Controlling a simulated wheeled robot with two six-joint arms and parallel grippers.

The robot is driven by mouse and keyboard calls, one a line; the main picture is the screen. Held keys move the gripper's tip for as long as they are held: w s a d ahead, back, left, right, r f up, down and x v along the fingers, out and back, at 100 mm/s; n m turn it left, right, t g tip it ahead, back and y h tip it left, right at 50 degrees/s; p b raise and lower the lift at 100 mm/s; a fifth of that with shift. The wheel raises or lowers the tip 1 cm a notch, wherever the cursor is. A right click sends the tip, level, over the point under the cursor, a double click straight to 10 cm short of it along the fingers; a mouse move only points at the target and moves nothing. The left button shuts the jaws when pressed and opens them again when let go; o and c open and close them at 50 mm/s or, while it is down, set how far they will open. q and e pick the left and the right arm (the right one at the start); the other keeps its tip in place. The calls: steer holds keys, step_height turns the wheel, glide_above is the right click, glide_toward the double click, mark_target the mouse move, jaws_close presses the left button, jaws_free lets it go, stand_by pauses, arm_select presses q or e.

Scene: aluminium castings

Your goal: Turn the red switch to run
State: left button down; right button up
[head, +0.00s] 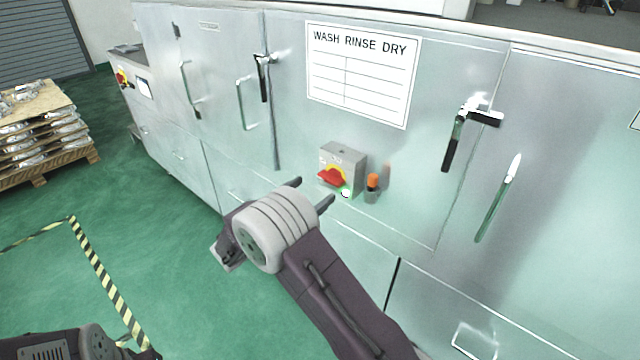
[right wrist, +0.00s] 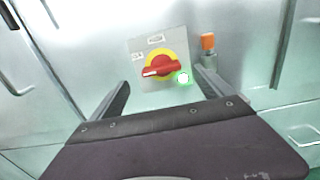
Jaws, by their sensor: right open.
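The red switch (head: 331,178) is a rotary handle on a yellow disc, on the front of a grey box (head: 345,157) fixed to the machine. In the right wrist view the red handle (right wrist: 162,69) lies nearly level, with a white mark at its left end. Its lettering is too small to read. A lit green lamp (head: 346,193) sits at the box's lower right. My right gripper (head: 313,190) is open and empty, its two fingers pointing at the box from below and in front, apart from the handle. Part of my left arm shows at the lower left; its fingers are out of frame.
An orange-topped fitting (head: 372,182) stands just right of the box. Door handles (head: 462,135) stick out from the machine. A wash-rinse-dry sign (head: 363,73) is above. A loaded pallet (head: 45,130) stands at far left. Green floor (head: 150,235) is clear in front.

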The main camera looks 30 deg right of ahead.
mark_target(328, 181)
steer(key=x, duration=0.6)
steer(key=shift+d, duration=0.3)
steer(key=c, duration=1.4)
steer(key=shift+o, duration=0.2)
steer(key=shift+f+m+b, duration=0.15)
steer(key=shift+m+b, duration=0.65)
steer(key=shift+b, duration=0.1)
steer(key=shift+s+d+m+b, duration=0.1)
steer(key=shift+s+m+b, duration=0.05)
steer(key=shift+m+b, duration=4.6)
steer(key=shift+s+m+b, duration=0.1)
steer(key=shift+m+b, duration=3.45)
steer(key=shift+b, duration=2.3)
steer(key=o, duration=1.4)
steer(key=shift+c, duration=0.2)
